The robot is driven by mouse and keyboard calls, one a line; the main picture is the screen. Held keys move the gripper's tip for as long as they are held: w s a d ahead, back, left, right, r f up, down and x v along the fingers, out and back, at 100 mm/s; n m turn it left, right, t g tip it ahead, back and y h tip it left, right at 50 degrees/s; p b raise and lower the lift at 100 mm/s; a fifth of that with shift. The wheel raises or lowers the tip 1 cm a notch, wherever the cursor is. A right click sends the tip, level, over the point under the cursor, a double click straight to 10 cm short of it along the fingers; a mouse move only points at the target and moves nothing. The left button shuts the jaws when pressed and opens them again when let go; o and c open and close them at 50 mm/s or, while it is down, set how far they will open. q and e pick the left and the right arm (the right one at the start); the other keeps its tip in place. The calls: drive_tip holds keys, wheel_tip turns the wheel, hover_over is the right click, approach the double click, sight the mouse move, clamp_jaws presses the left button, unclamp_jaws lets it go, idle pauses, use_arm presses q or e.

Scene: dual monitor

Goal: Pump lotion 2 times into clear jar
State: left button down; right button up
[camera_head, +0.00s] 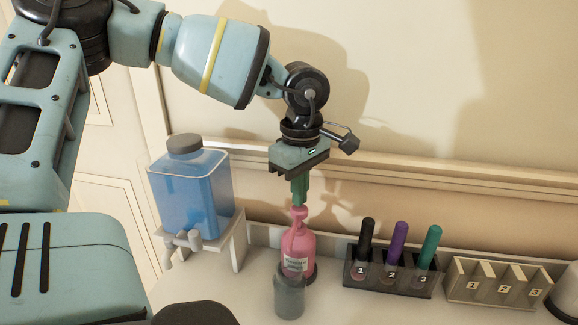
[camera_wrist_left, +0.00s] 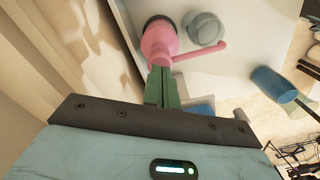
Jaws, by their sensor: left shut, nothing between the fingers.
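The pink lotion bottle (camera_head: 300,246) stands upright on the table, with a label on its front and a pump on top. My left gripper (camera_head: 299,202) points down from above with its green fingers together and empty. Its tips are right at the top of the pump head; I cannot tell whether they touch. The clear jar (camera_head: 289,298), greyish and see-through, stands just in front of the bottle and overlaps its lower part. In the left wrist view the pink bottle (camera_wrist_left: 157,38) is beyond the fingertips (camera_wrist_left: 161,70). Its spout passes beside the jar (camera_wrist_left: 205,28). My right gripper is not in view.
A blue liquid dispenser (camera_head: 190,190) with a grey cap stands on a white stand at the left. To the right are a dark rack (camera_head: 392,281) with three numbered markers and an empty numbered beige holder (camera_head: 498,284). A wall rises close behind.

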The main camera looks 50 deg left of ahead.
use_arm(q)
drive_tip(key=shift+f+b, duration=0.3)
drive_tip(key=shift+f, duration=0.2)
drive_tip(key=shift+s+f+b, duration=0.1)
drive_tip(key=shift+f+b, duration=0.45)
drive_tip(key=shift+f, duration=0.2)
drive_tip(key=shift+r, duration=0.1)
drive_tip(key=shift+r+p, duration=0.3)
drive_tip(key=shift+r, duration=0.05)
drive_tip(key=shift+r+p, duration=0.55)
drive_tip(key=shift+r, duration=0.55)
drive_tip(key=shift+f, duration=0.1)
